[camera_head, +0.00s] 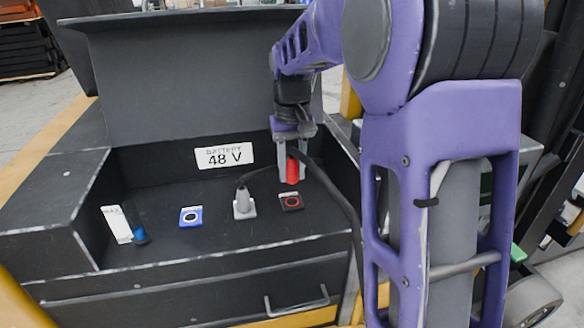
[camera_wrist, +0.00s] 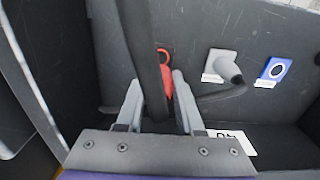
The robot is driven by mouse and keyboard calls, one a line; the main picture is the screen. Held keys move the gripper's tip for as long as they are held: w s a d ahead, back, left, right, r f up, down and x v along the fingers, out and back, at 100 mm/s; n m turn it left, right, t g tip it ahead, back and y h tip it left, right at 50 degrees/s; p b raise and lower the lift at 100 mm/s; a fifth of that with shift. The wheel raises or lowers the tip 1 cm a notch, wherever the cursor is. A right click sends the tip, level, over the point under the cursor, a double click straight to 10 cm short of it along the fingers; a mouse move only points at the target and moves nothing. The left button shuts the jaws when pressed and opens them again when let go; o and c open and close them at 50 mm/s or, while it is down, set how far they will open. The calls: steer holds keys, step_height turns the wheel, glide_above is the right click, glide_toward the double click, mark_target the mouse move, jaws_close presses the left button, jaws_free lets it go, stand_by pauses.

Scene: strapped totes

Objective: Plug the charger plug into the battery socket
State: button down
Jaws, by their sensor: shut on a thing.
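My gripper (camera_head: 292,158) is shut on a red plug (camera_head: 292,172), which points down. A thick dark cable runs from the plug and hides part of it in the wrist view (camera_wrist: 167,82). The red-ringed socket (camera_head: 291,202) lies on the dark battery tray just below the plug. In the head view a small gap shows between the plug's lower end and this socket. In the wrist view the socket's red ring (camera_wrist: 163,52) shows just beyond the plug, partly covered by plug and cable.
A grey connector with a cable (camera_head: 244,205) stands left of the red socket. A "BATTERY 48 V" label (camera_head: 224,156) is on the back wall. Raised walls surround the tray.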

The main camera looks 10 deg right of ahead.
mark_target(292, 182)
steer(key=shift+f+b, duration=1.85)
steer(key=shift+f, duration=0.55)
steer(key=shift+s+p, duration=0.1)
steer(key=shift+p, duration=0.45)
steer(key=shift+f+b, duration=0.35)
steer(key=shift+f, duration=0.25)
stand_by(0.4)
steer(key=shift+c, duration=2.3)
jaws_free()
step_height(292, 182, up, 17)
steer(key=p, duration=0.3)
steer(key=shift+r, duration=0.2)
